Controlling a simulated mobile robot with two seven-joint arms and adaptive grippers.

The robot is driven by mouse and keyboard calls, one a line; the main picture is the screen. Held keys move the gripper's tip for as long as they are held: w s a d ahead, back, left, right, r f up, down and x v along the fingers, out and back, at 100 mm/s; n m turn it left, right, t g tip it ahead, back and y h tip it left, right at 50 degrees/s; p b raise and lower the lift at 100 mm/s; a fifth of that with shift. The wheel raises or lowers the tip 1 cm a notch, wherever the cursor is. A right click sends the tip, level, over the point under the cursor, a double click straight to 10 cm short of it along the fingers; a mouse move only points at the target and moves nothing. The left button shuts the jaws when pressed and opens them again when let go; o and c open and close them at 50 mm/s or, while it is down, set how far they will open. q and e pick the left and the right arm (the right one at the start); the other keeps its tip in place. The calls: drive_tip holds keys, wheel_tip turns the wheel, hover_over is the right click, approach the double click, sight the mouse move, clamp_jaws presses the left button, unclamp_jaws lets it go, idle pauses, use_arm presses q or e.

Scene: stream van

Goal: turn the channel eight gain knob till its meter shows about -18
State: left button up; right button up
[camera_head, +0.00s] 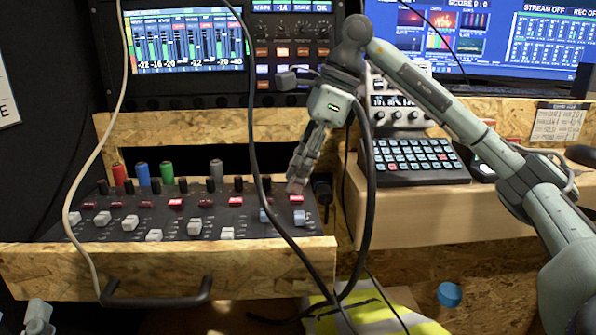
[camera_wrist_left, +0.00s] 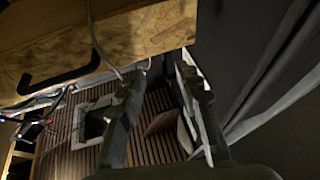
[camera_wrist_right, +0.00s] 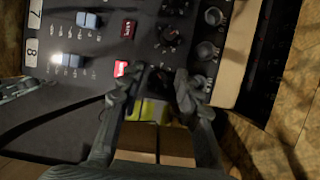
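The mixer (camera_head: 190,222) sits in a wooden drawer at the left in the head view. My right gripper (camera_head: 295,186) reaches down at its right end, by the channel eight column. In the right wrist view, the label 8 (camera_wrist_right: 30,52), a blue-grey fader cap (camera_wrist_right: 70,60) and a lit red button (camera_wrist_right: 122,68) line up toward my right fingertips (camera_wrist_right: 163,78). A dark knob shows partly between the fingertips; whether they press on it is unclear. The meter screen (camera_head: 185,40) shows green bars with negative numbers; channel eight's number is too small to read surely. My left gripper (camera_wrist_left: 160,72) is open and empty.
Black cables (camera_head: 262,190) hang in front of the mixer, and one passes near my right gripper. Coloured plugs (camera_head: 142,174) stand behind the mixer. A button pad (camera_head: 415,160) stands on the wooden desk at right. The drawer handle (camera_head: 155,300) sticks out in front.

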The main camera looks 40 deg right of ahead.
clamp_jaws()
drive_tip(key=shift+m, duration=0.3)
